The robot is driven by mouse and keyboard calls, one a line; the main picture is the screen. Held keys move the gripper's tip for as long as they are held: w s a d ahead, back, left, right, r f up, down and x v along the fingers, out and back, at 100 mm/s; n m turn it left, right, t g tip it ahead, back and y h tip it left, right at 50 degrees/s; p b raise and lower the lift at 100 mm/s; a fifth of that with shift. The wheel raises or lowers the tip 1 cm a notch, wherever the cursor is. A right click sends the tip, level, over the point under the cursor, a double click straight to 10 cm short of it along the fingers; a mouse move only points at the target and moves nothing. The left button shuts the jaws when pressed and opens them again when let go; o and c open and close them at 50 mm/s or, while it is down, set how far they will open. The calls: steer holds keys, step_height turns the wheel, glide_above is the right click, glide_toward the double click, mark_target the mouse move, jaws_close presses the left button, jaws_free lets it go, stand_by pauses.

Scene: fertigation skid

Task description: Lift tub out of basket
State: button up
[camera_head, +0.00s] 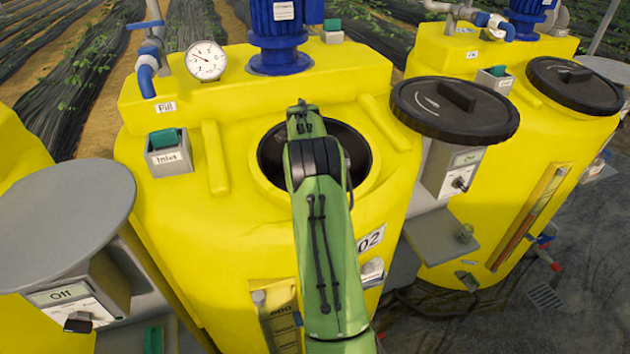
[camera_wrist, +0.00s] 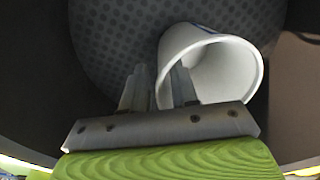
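The white tub (camera_wrist: 232,72) lies tilted inside the basket, its round mouth facing towards the wrist camera. The basket (camera_wrist: 105,45) is dark grey with a dotted, perforated-looking bottom. In the wrist view my gripper (camera_wrist: 159,78) points into the basket, its two fingers apart. The left finger is outside the tub, beside its left wall. The right finger overlaps the tub's mouth, and the near-left rim lies between the fingers. I cannot tell whether either finger touches it. In the head view my arm reaches into the round opening (camera_head: 359,150) of the yellow tank, and gripper, tub and basket are hidden.
Dark walls surround my gripper closely. The yellow tank (camera_head: 250,215) carries a gauge (camera_head: 206,61), a blue motor (camera_head: 278,35) and an Inlet box (camera_head: 168,155). A black lid (camera_head: 454,110) sits right of the opening. A grey round plate (camera_head: 62,222) stands at left.

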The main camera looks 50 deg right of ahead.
jaws_close()
